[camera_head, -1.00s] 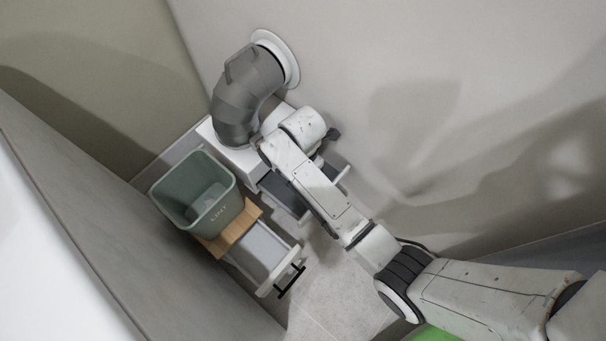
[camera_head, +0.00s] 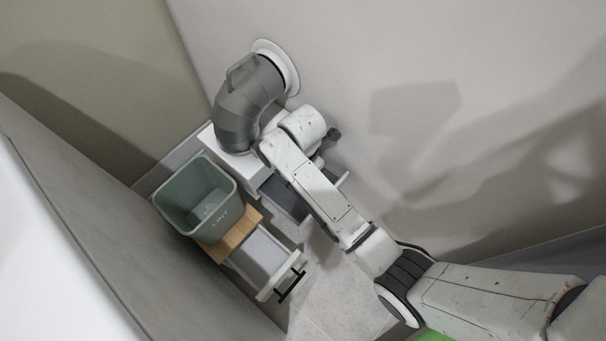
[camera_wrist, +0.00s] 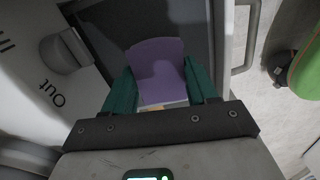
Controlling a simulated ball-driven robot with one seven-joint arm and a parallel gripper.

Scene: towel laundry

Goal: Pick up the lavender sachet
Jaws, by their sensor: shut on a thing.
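The lavender sachet (camera_wrist: 158,68) is a small purple pad in the wrist view, at the upper middle. My gripper (camera_wrist: 163,84), with two green fingers, is shut on it, one finger at each side. Behind the sachet is the dark inside of an open drawer (camera_wrist: 200,10), and I cannot tell how far the sachet is from the drawer floor. In the head view my arm covers the gripper and the sachet; only part of the dark open drawer (camera_head: 284,200) shows beside the arm.
A green lint bin (camera_head: 222,217) stands on a wooden-topped unit (camera_head: 232,236) with its own open drawer (camera_head: 262,254) and black handle. A grey duct (camera_head: 243,112) runs to the wall behind. A drawer handle (camera_wrist: 249,38) is right of my gripper.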

